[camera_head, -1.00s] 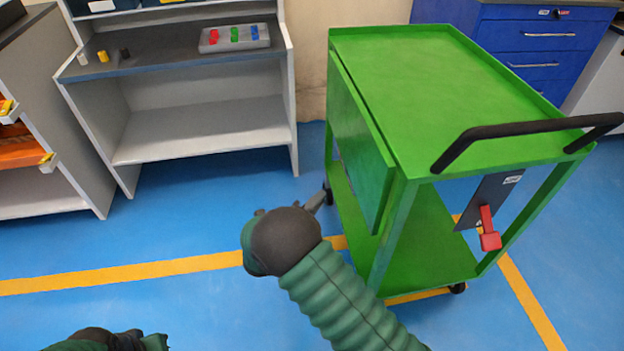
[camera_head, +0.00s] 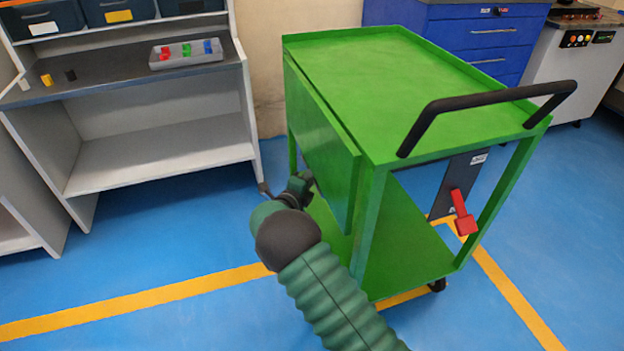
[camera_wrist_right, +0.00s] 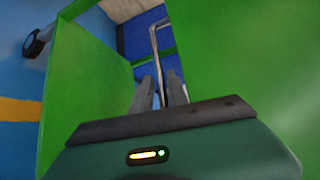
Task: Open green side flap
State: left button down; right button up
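The green side flap (camera_head: 322,140) hangs down along the left side of the green cart (camera_head: 410,90). In the head view my right gripper (camera_head: 300,184) is low beside the flap's lower edge, and its fingertips are partly hidden. In the right wrist view its two grey fingers (camera_wrist_right: 158,95) look apart with nothing between them. They point between large green cart surfaces on the left and right. I cannot tell whether they touch the flap. My left gripper is not in view.
A grey shelf unit (camera_head: 160,150) stands to the left, and blue drawers (camera_head: 485,40) stand behind. Blue floor (camera_head: 130,235) is free left of the cart.

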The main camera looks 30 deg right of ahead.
jog(key=shift+c, duration=0.3)
grip_shut()
jog(key=shift+f, duration=0.1)
dwell(1.0)
